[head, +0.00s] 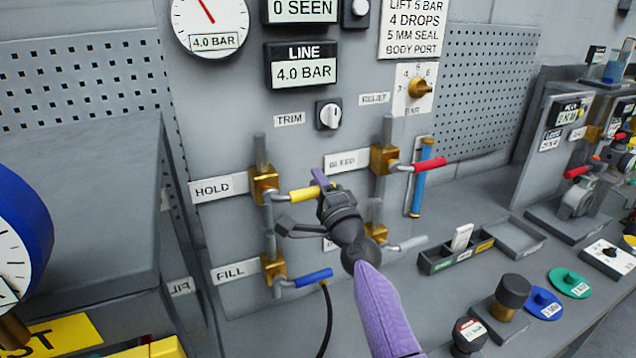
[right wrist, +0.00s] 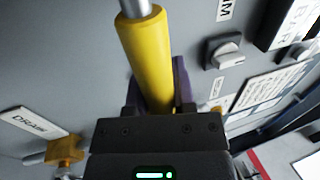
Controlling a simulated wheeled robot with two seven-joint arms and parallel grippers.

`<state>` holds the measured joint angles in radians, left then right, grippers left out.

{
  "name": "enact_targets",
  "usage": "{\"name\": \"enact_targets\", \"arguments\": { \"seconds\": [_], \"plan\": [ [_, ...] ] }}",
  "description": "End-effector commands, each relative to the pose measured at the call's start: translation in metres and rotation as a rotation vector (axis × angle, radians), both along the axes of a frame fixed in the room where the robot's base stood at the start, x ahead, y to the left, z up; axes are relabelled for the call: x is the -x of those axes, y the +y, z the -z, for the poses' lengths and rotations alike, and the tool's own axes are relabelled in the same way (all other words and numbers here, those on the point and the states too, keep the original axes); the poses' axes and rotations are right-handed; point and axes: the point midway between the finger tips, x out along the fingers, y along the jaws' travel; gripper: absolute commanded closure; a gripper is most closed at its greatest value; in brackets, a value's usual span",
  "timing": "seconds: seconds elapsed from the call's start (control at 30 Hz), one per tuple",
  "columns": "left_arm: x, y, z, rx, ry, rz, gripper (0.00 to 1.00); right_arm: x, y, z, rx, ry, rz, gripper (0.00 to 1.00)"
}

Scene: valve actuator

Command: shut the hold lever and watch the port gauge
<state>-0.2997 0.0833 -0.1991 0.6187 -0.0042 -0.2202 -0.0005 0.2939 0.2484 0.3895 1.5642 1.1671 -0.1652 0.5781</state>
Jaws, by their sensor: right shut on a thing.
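The yellow hold lever (head: 303,194) sticks out to the right from its brass valve beside the HOLD label (head: 213,188). My right gripper (head: 322,183) is shut on its outer end. In the right wrist view the yellow sleeve (right wrist: 145,50) runs down between the purple fingers (right wrist: 156,90). A round white dial (head: 207,20) at the top reads 4.0 BAR. A blue-rimmed gauge (head: 12,245) is cut off at the left edge. I cannot tell which one is the port gauge. My left gripper is out of view.
The blue FILL lever (head: 312,277) is below, and the red BLEED lever (head: 430,164) is to the right. My right forearm partly hides a grey-handled lever (head: 407,244). The LINE display (head: 302,71) reads 4.0 BAR. A tray (head: 456,258) and several pucks are on the bench.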

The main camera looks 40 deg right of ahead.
Motion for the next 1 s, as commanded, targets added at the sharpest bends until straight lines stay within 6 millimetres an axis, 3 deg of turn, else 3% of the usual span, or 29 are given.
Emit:
{"name": "enact_targets", "arguments": {
  "seconds": [0.37, 0.4, 0.53, 0.83, 1.0],
  "plan": [
    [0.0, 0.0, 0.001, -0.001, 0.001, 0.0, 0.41, 0.0, 0.001, 0.004, -0.011, 0.007, -0.002, 1.0],
    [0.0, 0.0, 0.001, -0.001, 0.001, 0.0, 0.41, 0.0, 0.001, 0.004, -0.011, 0.007, -0.002, 0.6],
    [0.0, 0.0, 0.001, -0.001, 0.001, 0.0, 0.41, 0.0, 0.0, 0.004, -0.009, 0.005, -0.001, 0.33],
    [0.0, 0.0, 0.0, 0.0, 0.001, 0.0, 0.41, 0.002, 0.001, 0.003, -0.007, 0.002, -0.001, 0.33],
    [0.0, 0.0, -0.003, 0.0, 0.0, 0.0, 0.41, 0.028, 0.008, 0.011, -0.008, 0.005, -0.001, 0.33]
  ]
}}
